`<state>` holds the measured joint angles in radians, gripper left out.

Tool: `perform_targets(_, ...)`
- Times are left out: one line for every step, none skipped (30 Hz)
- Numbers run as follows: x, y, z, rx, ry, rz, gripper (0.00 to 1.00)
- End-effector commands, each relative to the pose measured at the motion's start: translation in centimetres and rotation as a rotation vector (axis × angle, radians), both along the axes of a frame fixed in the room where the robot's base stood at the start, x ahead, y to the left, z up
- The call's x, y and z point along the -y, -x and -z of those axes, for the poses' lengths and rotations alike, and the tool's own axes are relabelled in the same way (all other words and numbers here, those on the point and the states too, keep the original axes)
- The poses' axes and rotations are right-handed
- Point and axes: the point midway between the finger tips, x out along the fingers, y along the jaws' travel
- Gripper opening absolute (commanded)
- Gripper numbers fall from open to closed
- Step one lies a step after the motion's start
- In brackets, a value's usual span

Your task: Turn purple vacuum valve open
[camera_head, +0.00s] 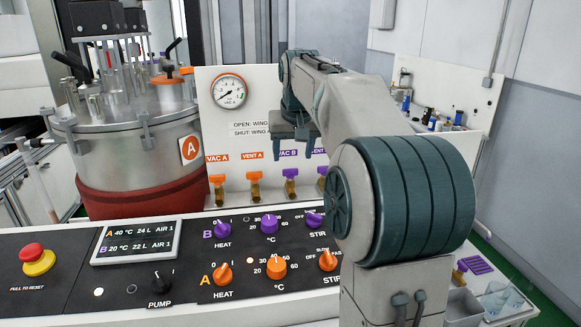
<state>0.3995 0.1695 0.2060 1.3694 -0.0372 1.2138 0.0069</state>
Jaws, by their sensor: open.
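The purple vacuum valve (290,174) sits on the white panel under the label VAC B, with a purple handle on a brass body. A second purple valve (321,184), under a partly hidden VENT label, is to its right and partly covered by my arm. My gripper (291,152) is open, with its fingers pointing down in front of the panel. In the picture it is just above the purple vacuum valve and partly covers the label row. No contact with the valve can be seen, and the depth between them is unclear.
Orange VAC A (217,186) and VENT A (254,184) valves stand to the left. A gauge (228,91) is above them. A black control console (190,265) with knobs and a red stop button (32,253) lies in front. A steel vessel (140,160) stands at left.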

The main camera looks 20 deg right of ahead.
Motion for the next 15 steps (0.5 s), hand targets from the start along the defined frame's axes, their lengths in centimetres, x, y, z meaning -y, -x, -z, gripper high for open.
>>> perform_targets(0.0, -0.4, 1.1, -0.004, -0.001, -0.001, 0.59)
perform_targets(0.1, -0.6, 1.6, -0.003, -0.001, -0.001, 0.59)
perform_targets(0.1, -0.9, 2.3, -0.004, -0.001, -0.002, 0.59)
perform_targets(0.1, -1.1, 2.7, -0.003, -0.002, -0.003, 0.59)
perform_targets(0.1, -1.2, 3.1, -0.003, -0.002, -0.003, 0.59)
perform_targets(0.2, -1.5, 3.6, -0.002, -0.001, -0.002, 0.59)
perform_targets(0.2, -1.6, 3.9, -0.002, -0.001, -0.002, 0.59)
perform_targets(0.2, -1.7, 4.2, -0.002, 0.0, -0.003, 0.59)
perform_targets(0.2, -1.8, 4.5, -0.001, 0.0, -0.003, 0.59)
perform_targets(0.2, -1.9, 4.7, -0.001, 0.0, -0.003, 0.59)
perform_targets(0.3, -2.0, 4.9, 0.0, 0.0, -0.003, 0.59)
perform_targets(0.3, -2.1, 5.1, -0.001, 0.0, -0.003, 0.59)
perform_targets(0.3, -2.1, 5.2, -0.001, 0.0, -0.003, 0.59)
perform_targets(0.2, -2.1, 5.2, -0.001, 0.0, -0.004, 0.59)
perform_targets(0.2, -2.2, 5.3, 0.0, 0.001, -0.004, 0.59)
